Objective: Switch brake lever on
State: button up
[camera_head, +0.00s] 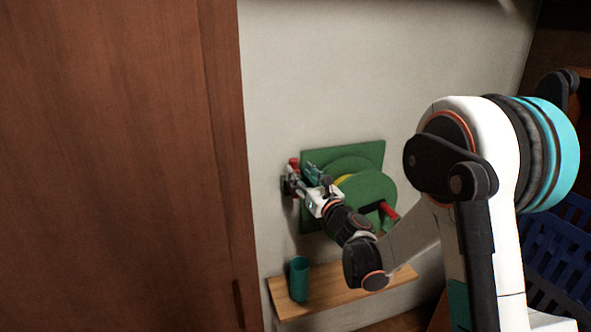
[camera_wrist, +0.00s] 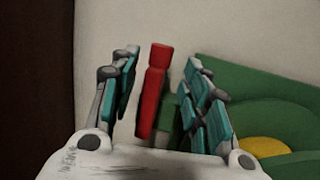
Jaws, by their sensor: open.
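The red brake lever (camera_wrist: 153,92) stands nearly upright between my gripper's fingers in the wrist view. In the head view, its red top (camera_head: 294,163) shows at the left edge of the green wall device (camera_head: 370,152). My gripper (camera_wrist: 162,62) is open, with one finger on each side of the lever and gaps visible on both sides. In the head view my gripper (camera_head: 299,181) is in front of the device's left side and hides the lower lever. A green mount (camera_wrist: 178,110) sits beside the lever.
A red crank handle (camera_head: 389,211) sticks out at the device's lower right. A wooden shelf (camera_head: 335,296) below holds a teal cup (camera_head: 299,279). A brown wooden panel (camera_head: 110,160) fills the left. Blue crates (camera_head: 560,250) stand at right.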

jog(key=v, duration=0.7)
jog(key=shift+s, duration=0.2)
jog(key=shift+d, duration=0.1)
